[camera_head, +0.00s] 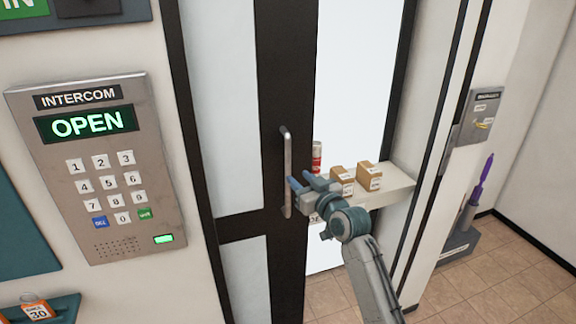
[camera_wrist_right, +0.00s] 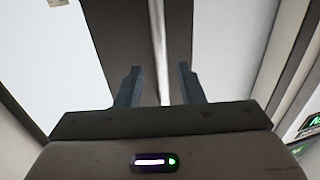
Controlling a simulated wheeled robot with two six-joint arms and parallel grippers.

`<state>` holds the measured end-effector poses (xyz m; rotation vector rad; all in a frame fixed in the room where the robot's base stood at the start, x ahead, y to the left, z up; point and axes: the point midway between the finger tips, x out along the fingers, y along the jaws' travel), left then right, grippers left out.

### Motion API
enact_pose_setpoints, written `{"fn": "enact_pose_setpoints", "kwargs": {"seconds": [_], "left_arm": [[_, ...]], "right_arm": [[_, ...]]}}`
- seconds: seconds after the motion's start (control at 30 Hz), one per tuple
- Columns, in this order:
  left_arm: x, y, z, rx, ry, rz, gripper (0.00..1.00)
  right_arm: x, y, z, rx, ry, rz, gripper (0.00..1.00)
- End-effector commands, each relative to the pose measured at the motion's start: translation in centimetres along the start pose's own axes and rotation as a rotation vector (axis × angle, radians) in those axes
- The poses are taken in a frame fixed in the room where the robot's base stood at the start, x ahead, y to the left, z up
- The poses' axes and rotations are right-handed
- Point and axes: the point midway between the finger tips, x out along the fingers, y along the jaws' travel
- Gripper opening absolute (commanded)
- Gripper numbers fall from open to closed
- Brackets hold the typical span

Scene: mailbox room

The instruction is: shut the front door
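The front door (camera_head: 268,228) has a dark frame with pale glass panels. Its vertical metal handle (camera_head: 287,150) is on the dark stile. A wide bright area lies between this stile and the dark jamb at right, so the door appears to stand open. My right gripper (camera_head: 297,185) is at the lower part of the handle. In the right wrist view its two fingers (camera_wrist_right: 160,85) are apart, with the pale handle bar (camera_wrist_right: 159,45) showing between them; contact cannot be told. My left gripper is not in view.
An intercom panel (camera_head: 55,178) reading OPEN is on the left wall. A pale shelf (camera_head: 390,190) at right of the door carries small cardboard boxes (camera_head: 369,176) and a red-and-white can (camera_head: 316,158). A metal wall box (camera_head: 474,128) is at right, above tiled floor.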

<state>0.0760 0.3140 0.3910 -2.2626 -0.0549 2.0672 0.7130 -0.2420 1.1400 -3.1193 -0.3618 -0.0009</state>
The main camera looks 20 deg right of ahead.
Motion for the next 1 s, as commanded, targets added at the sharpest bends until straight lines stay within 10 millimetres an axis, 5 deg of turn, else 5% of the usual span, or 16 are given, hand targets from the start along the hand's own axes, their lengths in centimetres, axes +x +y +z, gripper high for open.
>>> {"fn": "enact_pose_setpoints", "kwargs": {"seconds": [0.4, 0.8, 1.0], "left_arm": [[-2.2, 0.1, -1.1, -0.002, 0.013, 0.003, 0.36], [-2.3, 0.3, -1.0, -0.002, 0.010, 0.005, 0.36], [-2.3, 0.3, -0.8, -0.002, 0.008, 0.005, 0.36]], "right_arm": [[6.5, 0.0, -0.1, 0.001, -0.001, 0.000, 0.35], [7.2, 0.0, 0.1, 0.000, -0.001, 0.000, 0.35], [7.2, 0.0, 0.1, 0.000, -0.001, 0.000, 0.00]]}}
